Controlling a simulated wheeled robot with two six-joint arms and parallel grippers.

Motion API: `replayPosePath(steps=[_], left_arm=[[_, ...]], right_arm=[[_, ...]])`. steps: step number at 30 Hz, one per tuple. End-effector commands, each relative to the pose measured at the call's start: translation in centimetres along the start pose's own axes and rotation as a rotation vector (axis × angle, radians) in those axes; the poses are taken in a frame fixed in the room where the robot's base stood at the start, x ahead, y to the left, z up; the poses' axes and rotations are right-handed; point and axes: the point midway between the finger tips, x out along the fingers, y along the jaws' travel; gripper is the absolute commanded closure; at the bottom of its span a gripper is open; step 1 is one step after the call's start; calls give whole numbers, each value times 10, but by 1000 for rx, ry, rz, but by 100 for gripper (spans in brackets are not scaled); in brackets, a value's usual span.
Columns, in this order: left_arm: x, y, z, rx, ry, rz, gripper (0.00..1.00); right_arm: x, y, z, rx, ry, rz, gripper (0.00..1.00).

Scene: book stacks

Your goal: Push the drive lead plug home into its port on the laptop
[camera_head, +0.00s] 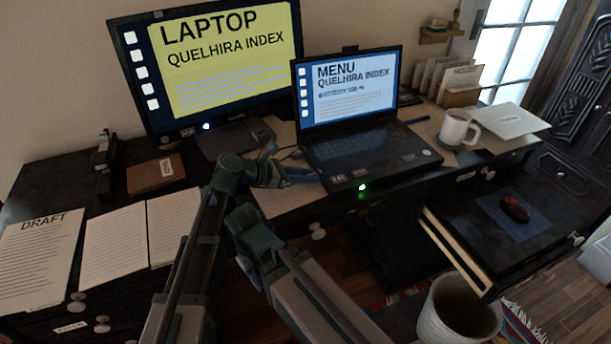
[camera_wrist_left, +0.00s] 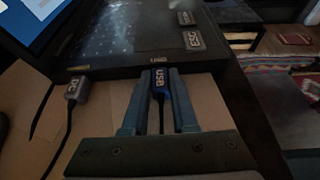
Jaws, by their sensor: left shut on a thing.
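The laptop (camera_head: 365,150) stands open on the desk, its screen reading MENU QUELHIRA INDEX. My left gripper (camera_head: 300,177) is at the laptop's left side. In the left wrist view my left gripper (camera_wrist_left: 158,92) is shut on a blue plug marked USB (camera_wrist_left: 158,84), with its dark lead running back between the fingers. The plug points at the laptop's side edge (camera_wrist_left: 115,72), below a USB label. Its front end is at that edge; I cannot tell how deep it sits. A grey USB plug (camera_wrist_left: 76,90) with a black lead is at the same edge, further left. My right gripper is not visible.
A monitor (camera_head: 225,60) stands behind on the left. Papers (camera_head: 115,245) lie at the desk's left, near a brown box (camera_head: 155,174). A white mug (camera_head: 458,130) stands right of the laptop. A small green light (camera_head: 362,187) shows on the laptop's front edge.

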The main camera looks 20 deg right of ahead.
Motion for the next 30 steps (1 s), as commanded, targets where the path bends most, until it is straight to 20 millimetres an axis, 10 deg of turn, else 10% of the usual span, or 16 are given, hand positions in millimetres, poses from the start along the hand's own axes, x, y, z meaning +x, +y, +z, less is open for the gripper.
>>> replayPosePath(steps=[7, 8, 14, 30], left_arm=[[4, 0, 2, 2, -1, -3, 100], [4, 0, 2, 2, -2, -3, 72], [4, -1, 2, 2, -1, -6, 39], [-2, -1, -1, 3, -2, -4, 39]], right_arm=[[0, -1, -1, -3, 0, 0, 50], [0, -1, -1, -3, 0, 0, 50], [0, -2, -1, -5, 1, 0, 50], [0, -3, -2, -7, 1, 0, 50]])
